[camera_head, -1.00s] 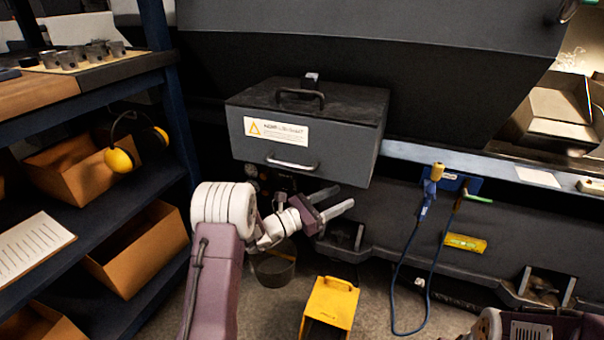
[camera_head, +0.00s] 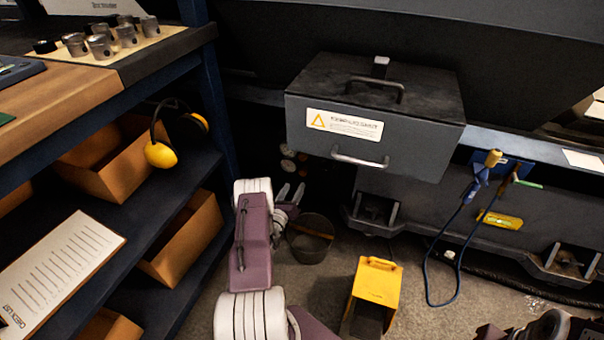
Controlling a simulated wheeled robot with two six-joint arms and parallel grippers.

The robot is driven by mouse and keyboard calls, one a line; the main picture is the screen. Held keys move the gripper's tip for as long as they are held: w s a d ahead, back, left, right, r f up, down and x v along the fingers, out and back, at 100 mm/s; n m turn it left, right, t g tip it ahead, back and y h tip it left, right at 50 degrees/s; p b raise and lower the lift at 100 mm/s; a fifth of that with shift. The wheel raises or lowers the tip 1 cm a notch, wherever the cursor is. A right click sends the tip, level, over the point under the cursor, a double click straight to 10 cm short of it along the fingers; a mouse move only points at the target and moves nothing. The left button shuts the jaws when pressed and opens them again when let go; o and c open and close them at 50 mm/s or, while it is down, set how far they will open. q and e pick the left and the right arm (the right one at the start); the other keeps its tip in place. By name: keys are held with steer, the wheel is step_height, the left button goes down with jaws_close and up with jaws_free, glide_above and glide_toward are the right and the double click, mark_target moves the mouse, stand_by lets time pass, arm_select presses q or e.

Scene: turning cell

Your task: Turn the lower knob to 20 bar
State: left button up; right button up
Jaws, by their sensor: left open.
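Small round dials (camera_head: 288,158) show in the shadow under the left end of the grey box (camera_head: 420,141). They are too small and dark for me to read a pressure. I cannot pick out the lower knob for certain; the area below the dials is dark and partly behind my left gripper. My left gripper (camera_head: 291,191) is open and empty, its two fingers pointing up and away, just below the dials in the picture. I cannot tell whether it touches anything. Part of my right arm shows at the bottom right; its gripper is out of view.
A dark bucket (camera_head: 311,247) stands on the floor beside my left gripper. A yellow box (camera_head: 377,281) stands to its right. A blue shelf (camera_head: 160,207) with cardboard bins and yellow earmuffs (camera_head: 160,155) closes off the left. A blue hose (camera_head: 431,268) hangs at the right.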

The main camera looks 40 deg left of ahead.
mark_target(302, 173)
arm_select(q)
steer(key=b+x, duration=0.5)
steer(key=x, duration=0.2)
steer(key=shift+w+f, duration=0.2)
steer(key=shift+w, duration=0.2)
steer(key=shift+w+a+r, duration=0.15)
steer(key=shift+w+r, duration=0.05)
steer(key=shift+w, duration=0.15)
jaws_close()
